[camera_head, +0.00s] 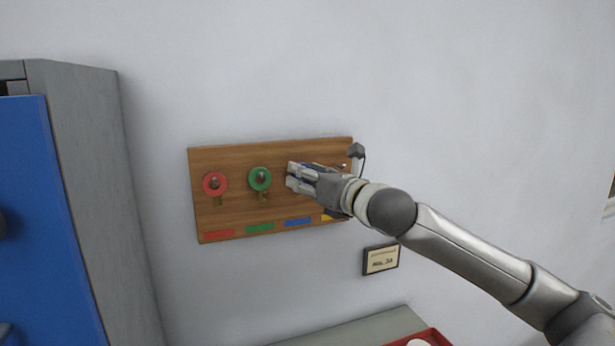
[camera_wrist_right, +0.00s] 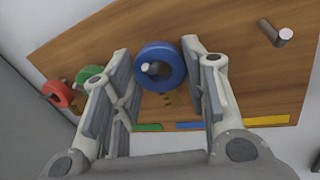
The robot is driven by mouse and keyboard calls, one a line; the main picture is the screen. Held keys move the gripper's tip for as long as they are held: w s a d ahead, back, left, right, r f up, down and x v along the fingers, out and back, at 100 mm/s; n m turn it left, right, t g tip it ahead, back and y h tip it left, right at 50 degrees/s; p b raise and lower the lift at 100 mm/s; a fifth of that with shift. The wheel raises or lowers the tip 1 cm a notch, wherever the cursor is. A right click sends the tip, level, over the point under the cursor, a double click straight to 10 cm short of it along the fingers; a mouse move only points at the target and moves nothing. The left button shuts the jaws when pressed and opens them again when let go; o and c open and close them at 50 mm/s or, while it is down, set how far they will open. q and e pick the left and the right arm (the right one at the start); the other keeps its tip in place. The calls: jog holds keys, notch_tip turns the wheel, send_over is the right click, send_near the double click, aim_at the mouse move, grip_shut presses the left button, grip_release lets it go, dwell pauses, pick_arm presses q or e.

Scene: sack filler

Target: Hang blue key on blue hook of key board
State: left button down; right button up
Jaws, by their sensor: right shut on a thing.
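The wooden key board (camera_head: 228,158) is on the wall, with color strips along its bottom edge. My right gripper (camera_head: 290,175) is at the board above the blue strip (camera_head: 298,222), right of the green key. In the right wrist view, the blue key's round ring (camera_wrist_right: 176,79) is between the fingers of this gripper (camera_wrist_right: 158,58), which is shut on it. The blue hook's metal peg (camera_wrist_right: 150,68) shows in the ring's hole; how far it passes through I cannot tell. In the head view the gripper hides most of the blue key. My left gripper is out of view.
A red key (camera_head: 214,183) and a green key (camera_head: 260,179) hang on pegs to the left. A bare peg (camera_wrist_right: 275,33) stands above the yellow strip (camera_wrist_right: 266,120). A blue-doored cabinet (camera_head: 70,200) is at left. A small framed sign (camera_head: 381,260) is below the board.

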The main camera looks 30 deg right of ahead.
jog(key=o, duration=1)
jog(key=s, duration=1.2)
jog(key=shift+d, duration=0.2)
